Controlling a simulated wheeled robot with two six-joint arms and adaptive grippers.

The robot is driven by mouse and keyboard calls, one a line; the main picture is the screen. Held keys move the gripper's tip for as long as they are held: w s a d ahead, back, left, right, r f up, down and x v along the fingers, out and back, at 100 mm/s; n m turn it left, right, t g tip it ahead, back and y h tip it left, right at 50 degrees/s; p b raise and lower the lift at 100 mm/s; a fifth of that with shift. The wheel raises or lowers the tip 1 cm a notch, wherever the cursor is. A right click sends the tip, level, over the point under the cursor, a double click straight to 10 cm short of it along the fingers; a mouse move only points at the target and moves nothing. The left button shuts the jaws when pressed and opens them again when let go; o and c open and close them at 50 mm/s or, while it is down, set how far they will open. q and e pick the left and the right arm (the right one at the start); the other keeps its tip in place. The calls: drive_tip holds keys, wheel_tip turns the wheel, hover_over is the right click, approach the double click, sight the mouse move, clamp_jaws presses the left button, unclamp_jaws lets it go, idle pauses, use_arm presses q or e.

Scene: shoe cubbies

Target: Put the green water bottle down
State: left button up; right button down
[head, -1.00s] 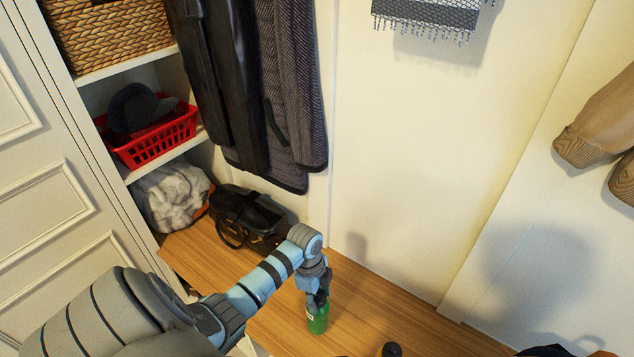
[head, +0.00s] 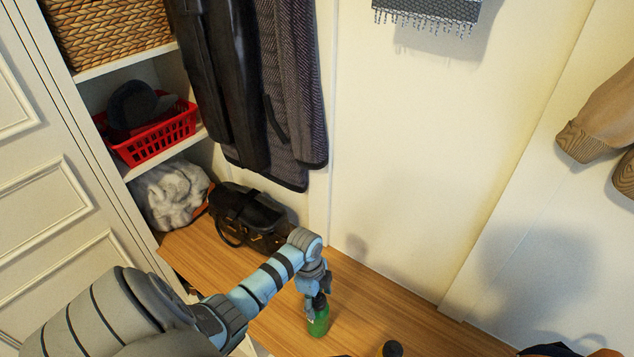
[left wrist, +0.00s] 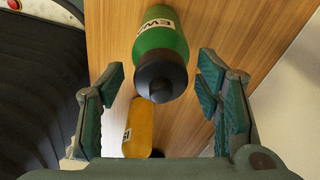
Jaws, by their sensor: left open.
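The green water bottle (head: 319,321) stands on the wooden bench (head: 375,300), below my left gripper (head: 313,296). In the left wrist view the green bottle (left wrist: 160,55) has a black cap and a white label, and its cap lies between the spread fingers of the left gripper (left wrist: 160,95). Both fingers are apart from the bottle there, with gaps on each side. The left gripper is open. My right gripper does not show.
A yellow bottle (left wrist: 142,125) with a dark cap (head: 391,349) stands nearby on the bench. A black handbag (head: 245,215) is at the back left, under hanging coats (head: 285,90). Bench right of the green bottle is clear back to the wall.

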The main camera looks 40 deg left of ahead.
use_arm(q)
wheel_tip(320, 180, up, 12)
drive_tip(key=a+p, duration=0.1)
drive_tip(key=p, duration=0.3)
drive_tip(key=shift+s+a+f, duration=0.15)
drive_tip(key=shift+s+f, duration=0.05)
